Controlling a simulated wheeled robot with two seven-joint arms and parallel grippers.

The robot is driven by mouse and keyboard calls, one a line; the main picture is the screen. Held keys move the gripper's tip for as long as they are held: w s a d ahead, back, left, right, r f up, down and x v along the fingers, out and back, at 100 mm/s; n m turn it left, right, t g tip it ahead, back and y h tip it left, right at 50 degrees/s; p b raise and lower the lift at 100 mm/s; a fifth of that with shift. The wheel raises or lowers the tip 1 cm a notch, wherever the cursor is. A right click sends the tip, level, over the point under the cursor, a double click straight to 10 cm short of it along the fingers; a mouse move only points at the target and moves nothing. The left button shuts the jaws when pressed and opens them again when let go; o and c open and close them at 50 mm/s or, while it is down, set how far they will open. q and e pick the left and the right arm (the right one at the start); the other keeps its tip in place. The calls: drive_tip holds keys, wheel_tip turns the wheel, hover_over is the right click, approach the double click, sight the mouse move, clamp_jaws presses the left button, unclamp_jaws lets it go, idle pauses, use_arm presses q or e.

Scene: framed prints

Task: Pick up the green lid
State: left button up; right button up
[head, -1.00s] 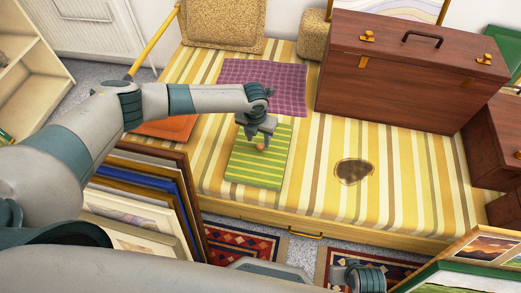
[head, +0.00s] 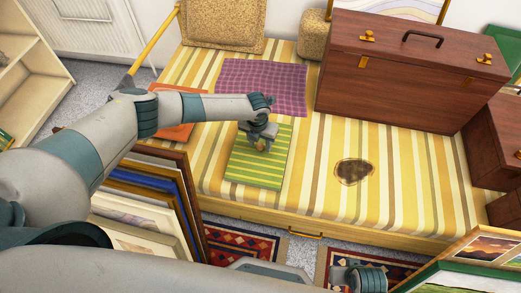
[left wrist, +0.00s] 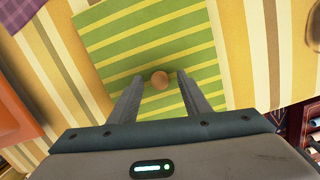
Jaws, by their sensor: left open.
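The green lid (head: 252,171) is a flat square with yellow-green stripes and a small round wooden knob, lying on the striped bed cover. My left gripper (head: 262,145) is above its far part, pointing down. In the left wrist view the lid (left wrist: 150,40) fills the upper middle, and the knob (left wrist: 160,80) sits between the two fingertips of my open left gripper (left wrist: 158,85). I cannot tell whether the fingers touch the knob. My right gripper (head: 362,278) shows at the bottom edge, and its fingers are not clear.
A purple checked cloth (head: 262,86) lies behind the lid, and an orange flat item (head: 172,116) lies to its left. A large wooden case (head: 410,70) stands to the right. A dark round patch (head: 354,172) lies on the cover. Framed prints (head: 165,205) lean in front.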

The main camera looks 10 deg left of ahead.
sight(261, 145)
use_arm(q)
drive_tip(key=shift+c, duration=0.3)
use_arm(e)
drive_tip(key=shift+s+f, duration=0.15)
use_arm(q)
clamp_jaws()
drive_tip(key=shift+r, duration=0.2)
use_arm(e)
drive_tip(key=shift+w, duration=0.25)
